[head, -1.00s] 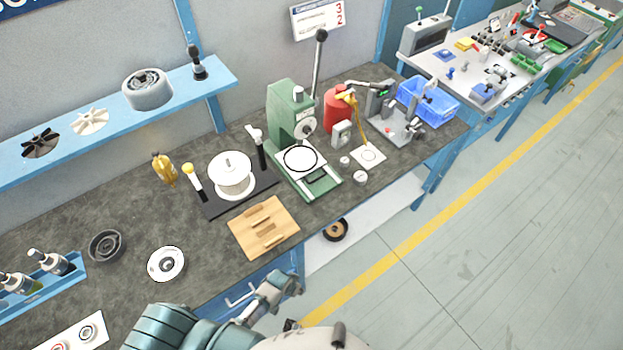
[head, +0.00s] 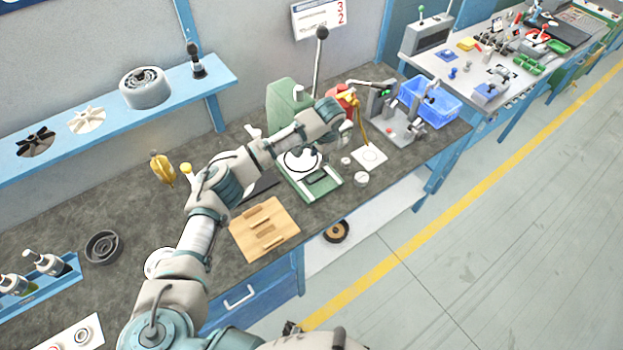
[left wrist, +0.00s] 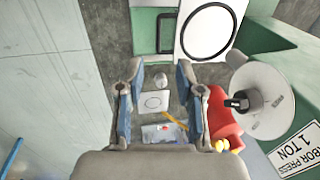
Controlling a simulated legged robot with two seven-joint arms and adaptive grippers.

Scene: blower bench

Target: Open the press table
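The press table is a white plate (head: 300,161) with a black ring, on the green base of the arbor press (head: 283,100). In the left wrist view the plate (left wrist: 208,32) lies at the top, right of the fingertips. My left arm reaches across the bench, and my left gripper (left wrist: 160,68) is over the press's front area, close to the plate. Its fingers are spread and nothing is between them; contact with the plate cannot be told. The arm hides the middle of the press in the head view. My right gripper is out of view.
The press's long lever (head: 319,70) stands upright behind my arm. The floor at right is clear.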

